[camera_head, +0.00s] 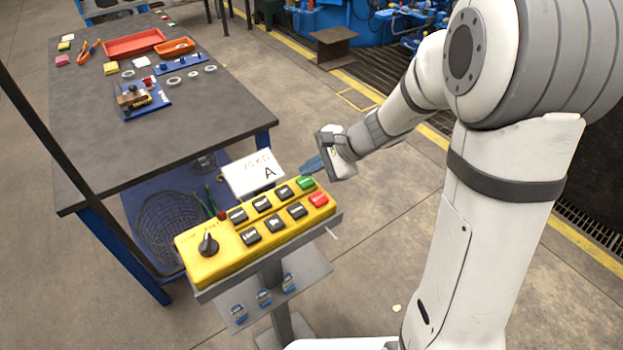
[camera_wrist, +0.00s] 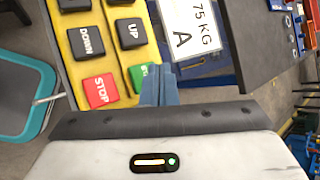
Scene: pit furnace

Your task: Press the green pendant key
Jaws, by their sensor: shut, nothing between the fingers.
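The yellow pendant (camera_head: 215,264) stands on a grey stand with a black knob at its left and rows of black keys. The green pendant key (camera_head: 306,183) is at its far right end, above the red key (camera_head: 318,199). In the wrist view the green key (camera_wrist: 138,75) is partly hidden by my fingers, and the red STOP key (camera_wrist: 100,91) is beside it. My gripper (camera_head: 313,165) is shut and empty. Its blue fingertips (camera_wrist: 159,84) are right by the green key; I cannot tell if they touch it.
A white card marked "75 KG A" (camera_head: 253,175) stands up behind the keys, close to my fingers. A dark-topped table (camera_head: 190,110) with red trays (camera_head: 133,43) and small parts is behind at left.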

